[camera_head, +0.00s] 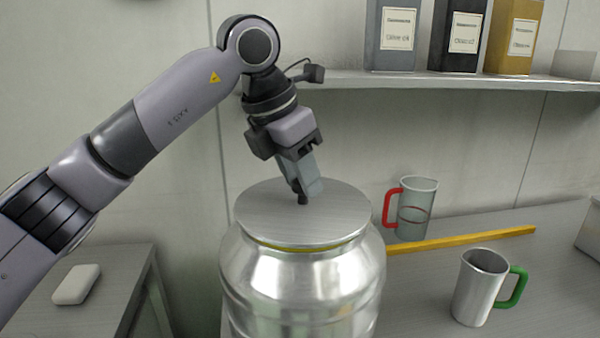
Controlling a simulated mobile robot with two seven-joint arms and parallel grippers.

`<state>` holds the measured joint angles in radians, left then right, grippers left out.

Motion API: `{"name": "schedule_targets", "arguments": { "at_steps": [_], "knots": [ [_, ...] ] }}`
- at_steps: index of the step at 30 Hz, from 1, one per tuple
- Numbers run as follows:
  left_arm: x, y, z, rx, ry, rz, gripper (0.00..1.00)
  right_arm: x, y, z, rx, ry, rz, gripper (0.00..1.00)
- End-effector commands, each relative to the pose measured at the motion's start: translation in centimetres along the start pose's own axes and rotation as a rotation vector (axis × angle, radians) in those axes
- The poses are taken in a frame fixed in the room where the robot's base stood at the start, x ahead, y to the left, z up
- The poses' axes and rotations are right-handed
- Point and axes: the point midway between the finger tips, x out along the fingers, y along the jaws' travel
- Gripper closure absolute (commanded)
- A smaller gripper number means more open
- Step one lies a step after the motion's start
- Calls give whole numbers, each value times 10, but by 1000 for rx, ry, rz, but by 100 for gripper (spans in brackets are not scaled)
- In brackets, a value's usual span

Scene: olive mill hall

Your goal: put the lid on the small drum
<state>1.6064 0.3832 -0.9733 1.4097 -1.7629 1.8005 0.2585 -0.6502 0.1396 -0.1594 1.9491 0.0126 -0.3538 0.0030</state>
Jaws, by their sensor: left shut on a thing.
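The small drum (300,290) is a shiny ribbed metal vessel standing upright in the middle. The lid (310,222) is a flat round grey metal disc, roughly level over the drum's mouth. A thin yellow band shows under the lid's front edge. I cannot tell if the lid rests fully on the rim or is slightly above it. My left gripper (303,190) comes down from above and is shut on the lid's small dark knob. The drum's mouth is hidden under the lid. My right gripper is not in view.
A clear jug with a red handle (416,208), a yellow stick (465,240) and a metal mug with a green handle (478,288) are right of the drum. A white block (76,285) lies on the left table. A shelf (460,82) with several tins hangs above.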

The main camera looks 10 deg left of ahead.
Motion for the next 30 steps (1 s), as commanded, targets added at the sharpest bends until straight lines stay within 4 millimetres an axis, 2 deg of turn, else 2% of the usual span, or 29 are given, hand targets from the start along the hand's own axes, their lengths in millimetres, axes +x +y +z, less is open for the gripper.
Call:
{"name": "schedule_targets", "arguments": {
  "at_steps": [19,30],
  "knots": [
    [-1,0,0,0,-2,0,100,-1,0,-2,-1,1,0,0],
    [6,0,-2,0,-2,0,100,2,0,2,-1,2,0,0]
  ]
}}
